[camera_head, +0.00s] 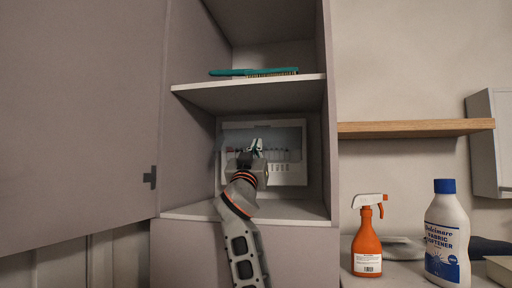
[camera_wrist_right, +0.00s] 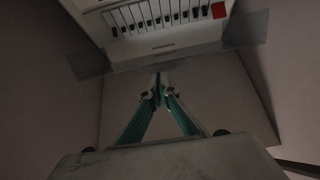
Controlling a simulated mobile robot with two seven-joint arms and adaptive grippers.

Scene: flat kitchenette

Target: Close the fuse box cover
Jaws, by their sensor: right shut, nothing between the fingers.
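The white fuse box (camera_head: 291,174) is on the back wall of the open cabinet compartment, behind my right gripper. In the right wrist view the fuse box (camera_wrist_right: 165,45) shows a row of black switches and one red switch at the top. A grey see-through panel, seemingly the cover (camera_wrist_right: 90,64), sticks out past both sides of the box there; its exact angle is hard to tell. My right gripper (camera_head: 256,146) is in front of the box and hides part of it. Its fingertips (camera_wrist_right: 158,92) are together and empty, just below the box in the wrist view. My left gripper is out of view.
A shelf (camera_head: 250,92) with a teal brush (camera_head: 255,72) is above the compartment. The cabinet door (camera_head: 80,120) stands open at left. An orange spray bottle (camera_head: 367,240) and a white softener bottle (camera_head: 446,235) stand on the counter at right. Cabinet walls flank my right arm.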

